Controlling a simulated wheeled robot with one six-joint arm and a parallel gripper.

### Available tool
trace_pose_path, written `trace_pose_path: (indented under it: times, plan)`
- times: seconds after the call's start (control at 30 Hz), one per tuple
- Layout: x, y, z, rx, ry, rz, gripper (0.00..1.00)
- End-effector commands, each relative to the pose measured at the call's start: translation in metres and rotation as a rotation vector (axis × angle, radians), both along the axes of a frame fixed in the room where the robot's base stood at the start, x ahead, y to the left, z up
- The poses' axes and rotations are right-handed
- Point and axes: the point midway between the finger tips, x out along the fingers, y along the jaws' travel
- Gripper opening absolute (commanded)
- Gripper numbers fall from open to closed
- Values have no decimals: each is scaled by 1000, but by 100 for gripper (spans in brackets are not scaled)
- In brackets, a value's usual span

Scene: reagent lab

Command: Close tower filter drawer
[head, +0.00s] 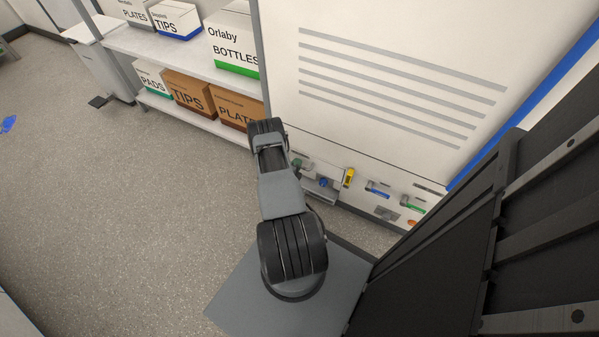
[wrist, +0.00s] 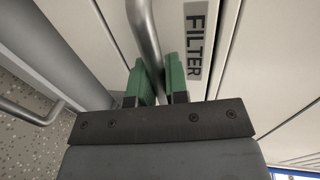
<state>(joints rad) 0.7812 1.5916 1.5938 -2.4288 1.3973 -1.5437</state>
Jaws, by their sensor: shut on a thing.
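In the wrist view, the green-padded fingers of my gripper (wrist: 162,80) are closed around the grey bar handle (wrist: 144,30). The handle is on a pale drawer front with a grey label (wrist: 195,42) that reads FILTER. A dark seam runs to the right of the label. In the head view, the white tower (head: 385,75) with grey slats stands on the right, and my arm reaches down toward its lower front. My gripper and the filter drawer are hidden behind my arm there. I cannot tell how far out the drawer is.
A second bar handle (wrist: 28,112) shows at the left in the wrist view. In the head view, white shelves (head: 180,50) with labelled boxes stand left of the tower. A row of coloured fittings (head: 378,188) lines its lower front. The floor (head: 130,220) at left is mostly clear.

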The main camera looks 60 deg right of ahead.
Motion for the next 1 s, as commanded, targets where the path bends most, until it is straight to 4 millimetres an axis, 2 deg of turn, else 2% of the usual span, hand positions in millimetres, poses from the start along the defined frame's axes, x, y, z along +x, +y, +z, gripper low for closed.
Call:
trace_pose_path:
  times: [0.23,0.27,0.5,0.77,0.87,1.0]
  plan:
    - [2,-3,1,-2,-1,1,0]
    - [2,-3,1,-2,-1,1,16]
    - [2,-2,1,-1,0,2,39]
    - [2,0,1,0,0,3,39]
    - [2,8,3,2,0,4,39]
    - [0,31,10,2,2,6,39]
